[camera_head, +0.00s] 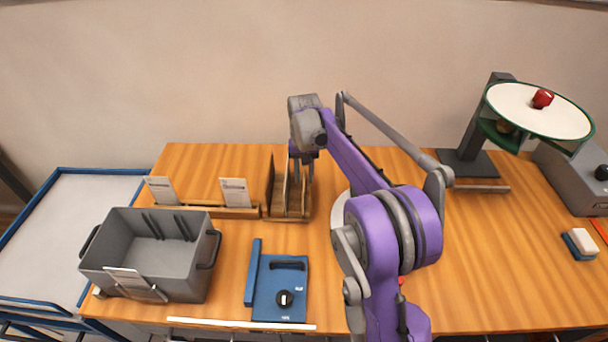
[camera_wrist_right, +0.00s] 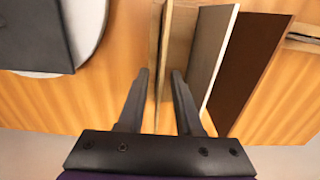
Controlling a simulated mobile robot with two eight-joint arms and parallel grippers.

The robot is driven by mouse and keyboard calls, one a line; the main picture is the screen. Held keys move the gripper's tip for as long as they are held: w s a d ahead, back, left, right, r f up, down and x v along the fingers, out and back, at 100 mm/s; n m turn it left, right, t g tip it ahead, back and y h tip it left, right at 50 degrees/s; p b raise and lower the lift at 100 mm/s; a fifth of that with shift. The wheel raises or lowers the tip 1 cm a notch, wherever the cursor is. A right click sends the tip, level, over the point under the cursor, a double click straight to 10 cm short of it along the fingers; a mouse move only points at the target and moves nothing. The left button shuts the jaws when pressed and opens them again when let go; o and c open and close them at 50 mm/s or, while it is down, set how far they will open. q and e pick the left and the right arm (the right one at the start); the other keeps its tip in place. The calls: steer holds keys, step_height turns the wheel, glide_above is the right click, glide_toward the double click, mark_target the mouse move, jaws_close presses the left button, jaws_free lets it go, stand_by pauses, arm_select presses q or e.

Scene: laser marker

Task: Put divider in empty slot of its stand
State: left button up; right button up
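The wooden stand (camera_head: 286,219) is at the back of the table, left of centre, with several upright dividers. A dark brown divider (camera_head: 270,184) is at its left; it also shows in the right wrist view (camera_wrist_right: 245,65). A pale grey divider (camera_wrist_right: 212,50) stands beside it. My right gripper (camera_wrist_right: 160,75) points down at the stand's right end. Its two fingers are apart, on either side of a thin light-wood panel edge (camera_wrist_right: 155,50). I cannot tell whether this is a divider or the stand's end wall. My left gripper is out of view.
A grey bin (camera_head: 190,272) and a blue case (camera_head: 280,300) are at the front left. Two white cards (camera_head: 235,192) stand in a wooden holder left of the stand. A white round plate (camera_wrist_right: 85,30) lies right of the stand.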

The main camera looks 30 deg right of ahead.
steer(key=shift+r, duration=0.25)
step_height(320, 180, up, 12)
steer(key=p, duration=0.1)
steer(key=s+a+n+t, duration=0.2)
steer(key=s+a, duration=0.5)
steer(key=s, duration=0.1)
steer(key=s+a+f+n+t, duration=0.2)
steer(key=s+a+f, duration=0.2)
steer(key=s, duration=0.5)
steer(key=s+a+f+n+t, duration=0.1)
steer(key=s+a+f, duration=0.3)
steer(key=s+f, duration=0.5)
steer(key=shift+s+n+t, duration=0.4)
steer(key=shift+s+n, duration=0.2)
steer(key=shift+s, duration=0.2)
